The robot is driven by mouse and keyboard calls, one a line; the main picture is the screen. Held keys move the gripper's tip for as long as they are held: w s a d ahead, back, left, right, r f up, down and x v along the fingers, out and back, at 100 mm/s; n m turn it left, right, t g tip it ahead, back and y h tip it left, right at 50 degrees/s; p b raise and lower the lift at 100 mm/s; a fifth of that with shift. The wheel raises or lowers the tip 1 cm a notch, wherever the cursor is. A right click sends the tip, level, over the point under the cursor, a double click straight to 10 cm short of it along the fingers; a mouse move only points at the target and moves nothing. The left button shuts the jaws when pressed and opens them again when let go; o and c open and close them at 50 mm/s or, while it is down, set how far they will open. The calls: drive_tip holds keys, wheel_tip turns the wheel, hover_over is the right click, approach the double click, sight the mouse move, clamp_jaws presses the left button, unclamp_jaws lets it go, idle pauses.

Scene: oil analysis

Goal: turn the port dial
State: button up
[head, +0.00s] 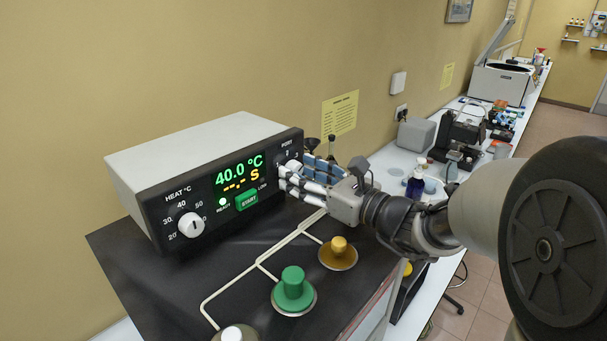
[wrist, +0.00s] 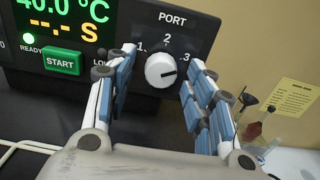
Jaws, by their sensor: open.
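The port dial (wrist: 160,70) is a white round knob on the black front panel, under the word PORT and among the marks 1, 2 and 3. Its dark pointer line points right, toward the 3 side. My gripper (wrist: 162,60) is open, with one finger on each side of the dial in the wrist view. I cannot tell whether the fingers touch it. In the head view my gripper (head: 284,178) reaches the right end of the panel and hides most of the dial.
The instrument (head: 200,165) shows 40.0 °C, with a lit READY lamp, a green START button (wrist: 62,62) and a white heat dial (head: 191,224). Green (head: 293,287) and amber (head: 339,247) knobs stand on the black top in front. Bottles are on the bench at right.

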drive_tip(key=c, duration=1.1)
drive_tip(key=shift+d+f+n+b, duration=0.1)
drive_tip(key=shift+n+b, duration=0.2)
drive_tip(key=shift+b, duration=0.3)
drive_tip(key=n+b, duration=1.1)
drive_tip(key=b, duration=0.5)
drive_tip(key=shift+b, duration=0.35)
